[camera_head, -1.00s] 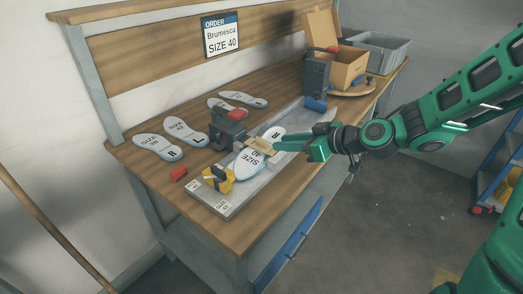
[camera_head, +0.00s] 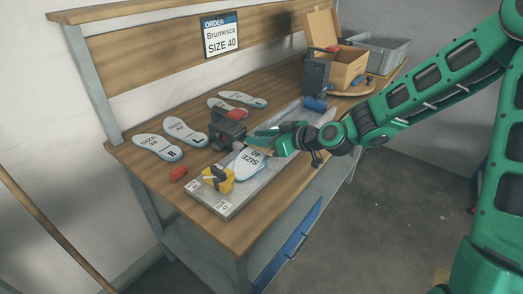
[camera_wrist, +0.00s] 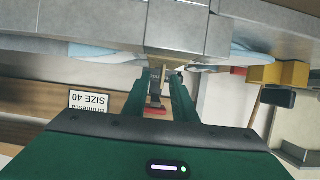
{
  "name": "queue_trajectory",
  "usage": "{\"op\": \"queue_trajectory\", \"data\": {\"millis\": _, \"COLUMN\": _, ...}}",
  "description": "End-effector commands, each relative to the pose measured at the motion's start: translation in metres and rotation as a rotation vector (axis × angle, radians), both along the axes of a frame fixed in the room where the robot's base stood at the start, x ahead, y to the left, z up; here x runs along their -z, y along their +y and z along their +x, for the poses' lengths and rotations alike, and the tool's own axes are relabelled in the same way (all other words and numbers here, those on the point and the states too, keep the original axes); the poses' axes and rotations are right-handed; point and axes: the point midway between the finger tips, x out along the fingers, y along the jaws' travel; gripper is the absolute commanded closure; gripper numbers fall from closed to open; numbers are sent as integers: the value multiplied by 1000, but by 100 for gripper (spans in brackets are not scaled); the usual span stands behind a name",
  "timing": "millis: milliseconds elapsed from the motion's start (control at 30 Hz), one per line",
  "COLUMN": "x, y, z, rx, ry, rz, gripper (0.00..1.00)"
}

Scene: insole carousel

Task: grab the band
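Two grey insoles marked size 40 (camera_head: 249,163) lie on the long light plate of the bench. In the head view the tan band (camera_head: 264,151) shows only as a small sliver at the insoles, mostly hidden by my gripper. My gripper (camera_head: 262,136) is low over the plate, beside the insoles and close to the band. In the wrist view its two green fingers (camera_wrist: 160,82) stand apart with a gap between them. A pale block-like shape (camera_wrist: 162,40) is just beyond the fingertips; I cannot tell whether it is the band or whether they touch it.
A dark device with a red top (camera_head: 228,129) stands close behind my gripper. A yellow tool (camera_head: 217,179) sits at the plate's near end. Loose insoles (camera_head: 158,147) lie at left. A cardboard box (camera_head: 343,68) and grey bin (camera_head: 377,52) stand at the back right.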

Motion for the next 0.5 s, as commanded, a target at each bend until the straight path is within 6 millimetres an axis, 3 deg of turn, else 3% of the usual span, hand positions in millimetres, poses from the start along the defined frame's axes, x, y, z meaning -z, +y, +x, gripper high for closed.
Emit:
{"op": "queue_trajectory", "data": {"millis": 367, "x": 4, "y": 9, "z": 7, "rx": 1, "ry": -1, "rz": 1, "gripper": 75}}
{"op": "queue_trajectory", "data": {"millis": 500, "x": 4, "y": 9, "z": 7, "rx": 1, "ry": 0, "rz": 0, "gripper": 100}}
